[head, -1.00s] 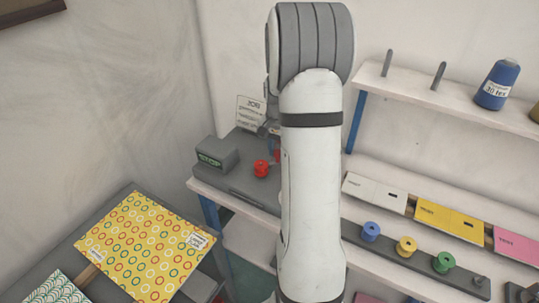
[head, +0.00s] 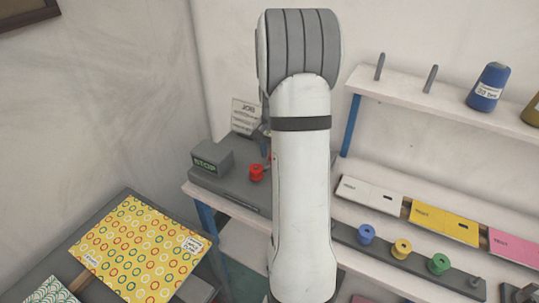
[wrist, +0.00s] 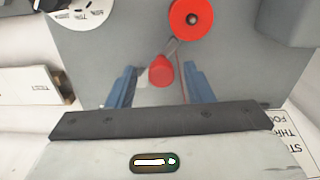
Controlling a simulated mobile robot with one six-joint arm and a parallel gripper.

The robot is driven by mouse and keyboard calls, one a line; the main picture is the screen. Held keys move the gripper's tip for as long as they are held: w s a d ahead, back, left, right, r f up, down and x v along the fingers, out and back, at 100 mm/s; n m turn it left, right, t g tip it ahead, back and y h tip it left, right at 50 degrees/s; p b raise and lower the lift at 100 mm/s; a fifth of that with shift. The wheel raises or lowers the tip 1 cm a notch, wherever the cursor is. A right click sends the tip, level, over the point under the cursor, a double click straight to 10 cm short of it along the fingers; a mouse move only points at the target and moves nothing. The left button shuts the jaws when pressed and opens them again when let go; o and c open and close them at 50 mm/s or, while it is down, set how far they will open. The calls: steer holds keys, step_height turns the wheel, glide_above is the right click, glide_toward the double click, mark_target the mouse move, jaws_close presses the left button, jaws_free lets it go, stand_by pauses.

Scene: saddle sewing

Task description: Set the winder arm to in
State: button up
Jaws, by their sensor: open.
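The winder arm shows in the wrist view as a short grey lever with a red knob (wrist: 161,71) at its end. The lever runs up and right towards a red bobbin (wrist: 190,18). My gripper (wrist: 158,78) is open, with one blue finger on each side of the red knob. I cannot tell whether either finger touches it. In the head view the red bobbin (head: 257,173) sits on the grey winder base (head: 237,187). My own arm hides the gripper and most of the lever there.
A grey box (head: 212,158) reading STOP stands left of the bobbin, with a JOB card (head: 245,114) behind. On the right are a rack of blue, yellow and green bobbins (head: 401,249) and a thread shelf (head: 430,100). Patterned fabric (head: 140,247) lies at lower left.

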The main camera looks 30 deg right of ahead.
steer(key=shift+r+b, duration=0.5)
steer(key=shift+r, duration=3.45)
